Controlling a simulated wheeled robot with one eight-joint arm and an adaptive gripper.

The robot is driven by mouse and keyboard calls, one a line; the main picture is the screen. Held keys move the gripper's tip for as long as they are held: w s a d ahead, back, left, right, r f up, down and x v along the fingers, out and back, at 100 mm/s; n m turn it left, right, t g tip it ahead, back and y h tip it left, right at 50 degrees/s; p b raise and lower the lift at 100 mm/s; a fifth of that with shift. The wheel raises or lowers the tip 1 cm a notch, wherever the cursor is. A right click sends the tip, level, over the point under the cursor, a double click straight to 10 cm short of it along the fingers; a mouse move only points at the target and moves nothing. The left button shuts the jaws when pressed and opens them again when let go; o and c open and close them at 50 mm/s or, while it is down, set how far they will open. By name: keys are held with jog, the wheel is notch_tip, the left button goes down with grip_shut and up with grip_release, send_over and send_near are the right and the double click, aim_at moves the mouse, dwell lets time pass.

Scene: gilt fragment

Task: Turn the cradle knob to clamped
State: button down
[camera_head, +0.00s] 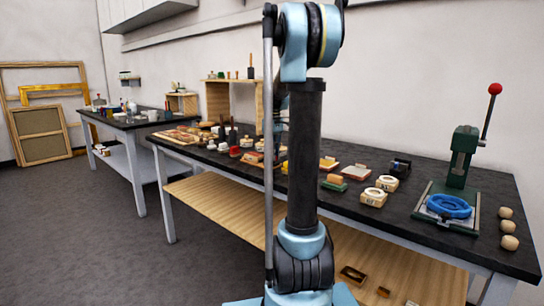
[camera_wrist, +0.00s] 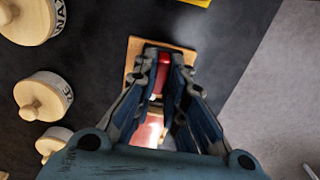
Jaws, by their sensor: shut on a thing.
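In the wrist view, my gripper (camera_wrist: 165,60) has its two fingers close together over a wooden block or base (camera_wrist: 131,62). A narrow red piece (camera_wrist: 164,76) shows between the fingers, and they are shut on it. It may be the cradle knob, but its shape and any markings are hidden by the fingers. A pale reddish surface (camera_wrist: 149,130) shows lower down between the finger links. In the head view my arm's column stands in front of the bench, and my gripper cannot be made out there. The knob's setting cannot be read.
Lidded round jars (camera_wrist: 40,95) stand left of my gripper in the wrist view. The dark bench (camera_wrist: 235,50) ends at an edge on the right. In the head view, a green press (camera_head: 462,155) with a red-tipped lever and a blue coil (camera_head: 448,206) stand right.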

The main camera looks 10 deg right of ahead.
jog(key=shift+w, duration=0.1)
jog(key=c, duration=1.6)
grip_release()
jog(key=shift+c, duration=0.2)
jog(key=shift+r, duration=0.1)
notch_tip(320, 180, up, 12)
jog(key=s+a+f+m+t, duration=0.1)
jog(key=s+a+f+m, duration=0.1)
jog(key=s+f, duration=1.2)
jog(key=s+a+f+m+t, duration=0.1)
jog(key=s+a+f+m, duration=0.2)
jog(key=s+f, duration=1.1)
jog(key=s+m, duration=0.2)
jog(key=s, duration=0.6)
jog(key=shift+f, duration=0.2)
